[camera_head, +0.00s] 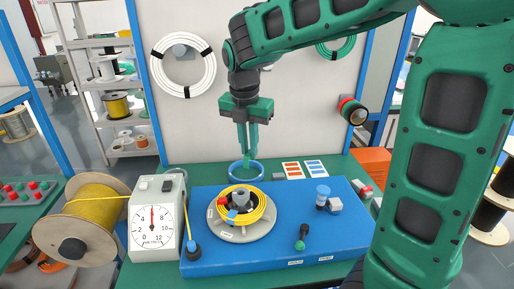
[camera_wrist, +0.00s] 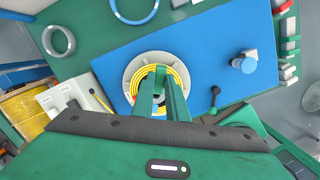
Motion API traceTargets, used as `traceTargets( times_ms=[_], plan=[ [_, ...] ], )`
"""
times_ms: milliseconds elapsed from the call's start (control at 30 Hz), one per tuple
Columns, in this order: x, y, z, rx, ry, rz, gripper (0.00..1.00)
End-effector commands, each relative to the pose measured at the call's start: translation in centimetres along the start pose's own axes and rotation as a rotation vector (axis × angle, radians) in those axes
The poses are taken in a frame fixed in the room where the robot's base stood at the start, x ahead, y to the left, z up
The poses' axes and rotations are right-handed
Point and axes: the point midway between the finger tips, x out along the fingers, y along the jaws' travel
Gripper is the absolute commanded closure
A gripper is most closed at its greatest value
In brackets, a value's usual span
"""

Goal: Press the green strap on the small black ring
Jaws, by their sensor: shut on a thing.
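My gripper (camera_head: 247,150) points straight down above the blue station, just behind the yellow coil (camera_head: 262,210) in the head view. The yellow coil lies around a grey hub on a round grey plate (camera_head: 228,234); in the wrist view the fingers cover part of this coil (camera_wrist: 134,78). A small red piece and a blue piece show on the coil.
A dial gauge (camera_head: 152,226) and a yellow cable spool (camera_head: 92,205) stand at the left. A blue ring (camera_head: 231,172) lies behind the blue block (camera_head: 290,215). A black lever (camera_head: 303,236) and a blue-topped knob (camera_head: 322,193) rise from the block.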

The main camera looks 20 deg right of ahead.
Motion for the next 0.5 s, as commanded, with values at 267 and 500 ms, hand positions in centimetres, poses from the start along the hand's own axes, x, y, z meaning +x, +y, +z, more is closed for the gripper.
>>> traceTargets(
  times_ms=[267,500],
  plan=[
    [1.8,-0.1,-0.3,-0.002,0.001,-0.002,0.99],
    [4.2,-0.1,-0.6,0.000,0.000,-0.002,0.99]
  ],
)
